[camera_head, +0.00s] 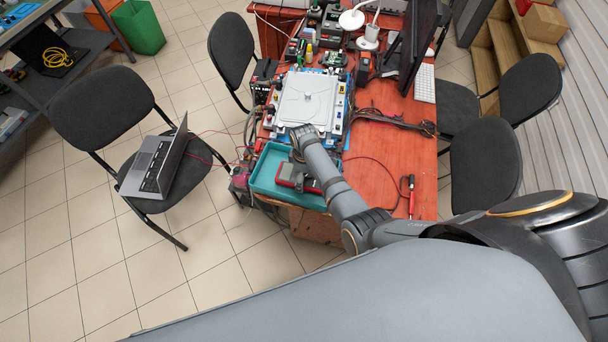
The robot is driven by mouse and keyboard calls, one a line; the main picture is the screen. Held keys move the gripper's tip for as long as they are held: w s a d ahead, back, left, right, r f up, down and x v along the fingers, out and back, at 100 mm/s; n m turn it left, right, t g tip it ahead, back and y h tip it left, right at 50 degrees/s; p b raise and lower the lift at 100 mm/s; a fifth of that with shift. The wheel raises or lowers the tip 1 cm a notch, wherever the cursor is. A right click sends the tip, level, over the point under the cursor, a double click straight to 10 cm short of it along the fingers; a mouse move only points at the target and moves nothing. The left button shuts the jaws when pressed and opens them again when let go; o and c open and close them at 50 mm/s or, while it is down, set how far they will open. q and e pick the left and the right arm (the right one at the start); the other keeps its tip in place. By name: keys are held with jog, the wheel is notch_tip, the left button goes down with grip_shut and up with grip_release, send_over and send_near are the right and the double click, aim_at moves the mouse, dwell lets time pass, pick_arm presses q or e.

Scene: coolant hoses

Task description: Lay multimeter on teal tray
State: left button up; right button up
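The teal tray (262,172) sits at the front left of the red table. A red and dark multimeter (287,176) shows within the tray's outline, partly covered by my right forearm. I cannot tell whether it rests on the tray floor or is held just above it. My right arm reaches in from the right, and my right gripper (297,157) is at its end, over the tray's back right part beside the multimeter. Its fingers are small and mostly hidden by the wrist, so their opening does not show. My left gripper is not in view.
A large white case (306,98) lies behind the tray. Electronics and a monitor (408,45) crowd the table's back. A red-handled tool (411,183) and a thin red cable lie right of my forearm. A chair with a laptop (160,164) stands left.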

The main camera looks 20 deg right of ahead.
jog(key=shift+r, duration=0.5)
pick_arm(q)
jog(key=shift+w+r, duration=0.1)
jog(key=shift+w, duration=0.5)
pick_arm(e)
notch_tip(320, 180, up, 11)
jog(key=shift+r, duration=0.2)
